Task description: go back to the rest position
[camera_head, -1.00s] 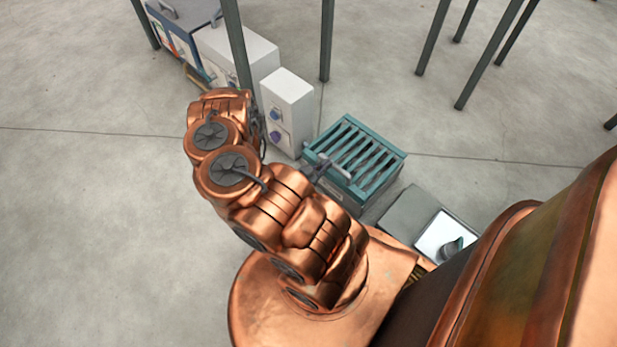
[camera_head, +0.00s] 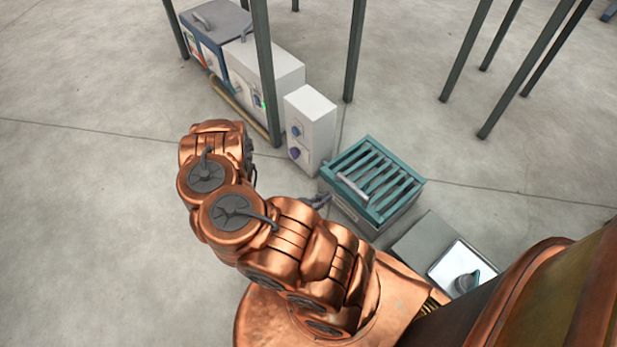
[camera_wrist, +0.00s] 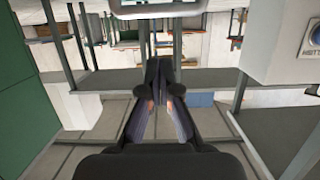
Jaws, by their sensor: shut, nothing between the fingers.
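My gripper shows in the wrist view (camera_wrist: 160,88) with its two dark fingers together and nothing between them. In the head view only a small dark part of it (camera_head: 318,200) shows past my copper arm, beside the near left side of the teal slatted crate (camera_head: 400,190). It looks apart from the crate, though the arm hides most of it. A short grey bar (camera_head: 352,188) lies at the crate's left top edge.
A white box with two knobs (camera_head: 311,125) stands left of the crate. Larger machine boxes (camera_head: 268,75) stand behind it. Dark posts (camera_head: 355,50) rise around. A grey unit with a white panel (camera_head: 462,268) is at right. Floor (camera_head: 80,220) at left is clear.

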